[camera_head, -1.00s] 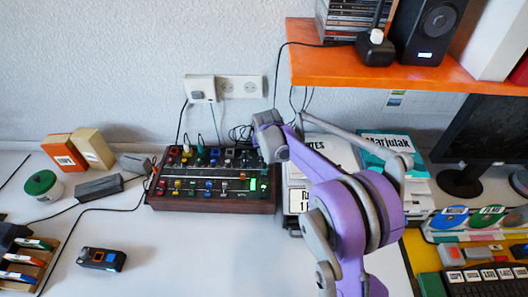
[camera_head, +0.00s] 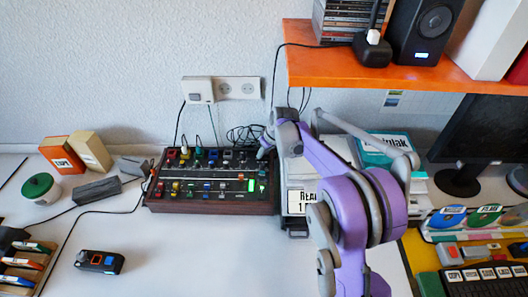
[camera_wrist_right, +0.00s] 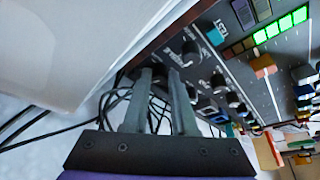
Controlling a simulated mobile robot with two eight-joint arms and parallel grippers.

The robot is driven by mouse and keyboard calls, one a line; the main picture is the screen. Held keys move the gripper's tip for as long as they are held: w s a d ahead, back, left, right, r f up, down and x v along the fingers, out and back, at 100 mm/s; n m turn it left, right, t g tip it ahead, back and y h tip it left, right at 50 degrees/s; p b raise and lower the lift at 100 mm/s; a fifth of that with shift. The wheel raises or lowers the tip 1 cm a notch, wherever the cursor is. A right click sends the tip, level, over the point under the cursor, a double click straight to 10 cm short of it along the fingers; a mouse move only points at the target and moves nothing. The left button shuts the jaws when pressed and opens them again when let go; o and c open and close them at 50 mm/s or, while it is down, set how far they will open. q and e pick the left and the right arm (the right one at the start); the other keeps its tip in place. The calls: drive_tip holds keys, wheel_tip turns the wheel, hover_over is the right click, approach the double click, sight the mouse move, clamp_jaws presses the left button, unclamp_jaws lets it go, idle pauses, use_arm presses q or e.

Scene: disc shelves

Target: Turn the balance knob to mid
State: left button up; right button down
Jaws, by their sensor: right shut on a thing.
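The dark mixer box (camera_head: 212,206) with a wooden front sits on the table against the wall. It has several coloured knobs, sliders and a lit green display. My right gripper (camera_head: 264,149) is at the mixer's back right corner. In the right wrist view its two grey fingers (camera_wrist_right: 158,74) point at the panel's edge and are shut on a small dark knob, the balance knob, mostly hidden between the tips. The lettering there is too small to read surely, so the knob's angle cannot be told. Several dark knobs (camera_wrist_right: 218,82) stand beside it. My left gripper is not in view.
Black cables (camera_head: 243,135) lie behind the mixer, and also show beside the fingers in the wrist view. A stack of boxes and books (camera_head: 300,176) stands close on the mixer's right. An orange shelf (camera_head: 400,70) hangs above right.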

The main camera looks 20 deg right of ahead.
idle(0.4)
drive_tip(key=c, duration=1)
unclamp_jaws()
